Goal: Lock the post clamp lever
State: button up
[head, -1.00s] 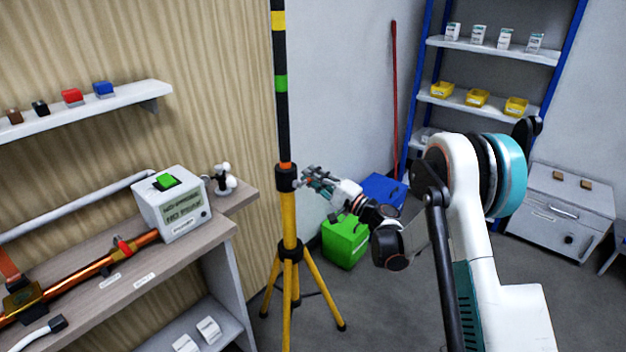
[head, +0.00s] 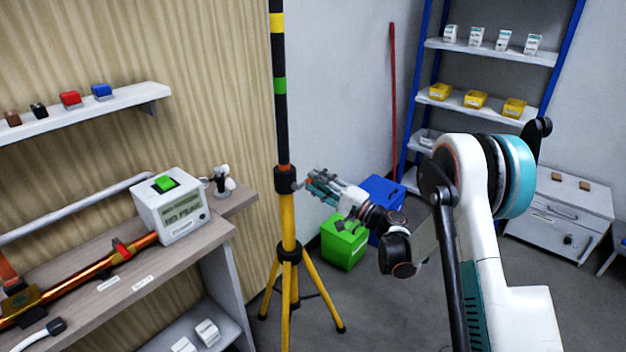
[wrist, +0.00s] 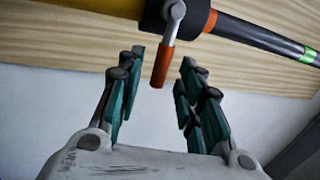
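The yellow tripod post (head: 288,222) carries a black clamp collar (head: 286,180), with a black mast rising from it. The clamp lever (wrist: 162,64) has a grey pivot and an orange handle. In the wrist view it sticks out from the collar (wrist: 152,18) and its handle points down toward my gripper. My gripper (head: 318,183) is just right of the collar in the head view. In the wrist view my gripper (wrist: 160,72) is open, its teal-padded fingers on either side of the handle with gaps to both. In the head view the fingers partly hide the lever.
A bench (head: 222,212) with a green-buttoned meter (head: 172,205) and an orange tube stands left of the post. Green (head: 344,243) and blue (head: 382,197) bins sit on the floor behind my gripper. The tripod legs spread below; floor to the right is open.

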jog(key=v, duration=0.9)
jog(key=shift+s+d, duration=0.2)
jog(key=shift+d, duration=0.05)
jog(key=s+r+n+g+h, duration=0.4)
jog(key=s+r+h, duration=0.3)
jog(key=s+r, duration=0.4)
jog(key=s+d+f+n+h, duration=0.1)
jog(key=s+d+h, duration=0.3)
jog(key=s, duration=0.9)
jog(key=s+d+n+h, duration=0.1)
jog(key=s+d+h, duration=0.4)
jog(key=s+d, duration=0.4)
jog(key=s, duration=0.4)
jog(key=shift+s+f+n+h, duration=0.25)
jog(key=shift+f+n+h, duration=0.05)
jog(key=shift+f+n, duration=0.1)
jog(key=shift+d, duration=0.1)
